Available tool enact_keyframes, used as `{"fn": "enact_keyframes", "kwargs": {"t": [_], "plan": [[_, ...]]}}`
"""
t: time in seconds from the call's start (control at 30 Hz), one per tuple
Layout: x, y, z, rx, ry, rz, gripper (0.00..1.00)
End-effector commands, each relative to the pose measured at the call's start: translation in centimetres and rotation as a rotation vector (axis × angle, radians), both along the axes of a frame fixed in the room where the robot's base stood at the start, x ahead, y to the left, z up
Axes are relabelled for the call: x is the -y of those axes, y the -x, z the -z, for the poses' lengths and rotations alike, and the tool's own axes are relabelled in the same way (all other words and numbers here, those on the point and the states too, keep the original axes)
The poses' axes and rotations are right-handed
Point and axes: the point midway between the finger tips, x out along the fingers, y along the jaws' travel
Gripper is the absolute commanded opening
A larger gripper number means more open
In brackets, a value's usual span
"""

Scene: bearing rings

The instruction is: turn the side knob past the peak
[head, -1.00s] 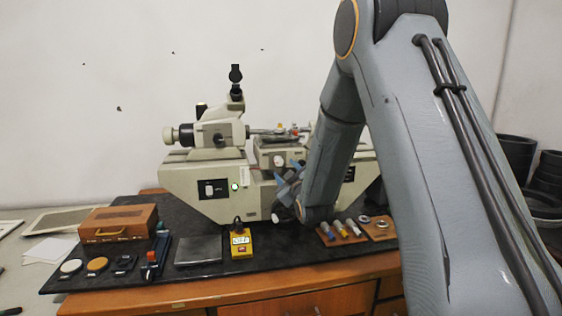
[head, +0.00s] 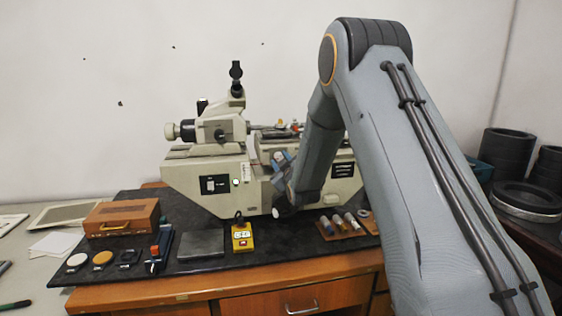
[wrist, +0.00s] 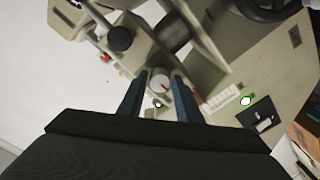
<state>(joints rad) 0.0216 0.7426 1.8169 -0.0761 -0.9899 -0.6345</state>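There my gripper and arm hide the knob. A small indicator light (head: 236,182) on the machine's front looks white; it also shows in the wrist view (wrist: 246,100).
A yellow box (head: 242,239), a grey plate (head: 201,244) and a wooden case (head: 121,218) lie on the dark mat in front of the machine. Small cylinders (head: 338,224) lie right of the yellow box. Black rings (head: 505,155) are stacked at the far right.

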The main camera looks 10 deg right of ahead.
Motion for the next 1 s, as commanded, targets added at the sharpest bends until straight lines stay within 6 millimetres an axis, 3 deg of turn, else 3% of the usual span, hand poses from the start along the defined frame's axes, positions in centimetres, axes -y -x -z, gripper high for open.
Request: {"fn": "enact_keyframes", "kwargs": {"t": [0.03,0.17,0.57,1.0], "plan": [[0.01,0.01,-0.01,0.0,0.0,0.0,0.22],[-0.01,0.01,-0.01,0.0,0.0,0.0,0.03],[-0.03,-0.03,0.16,0.001,-0.083,-0.001,0.03],[-0.11,-0.06,0.41,0.0,-0.449,-0.001,0.03]]}}
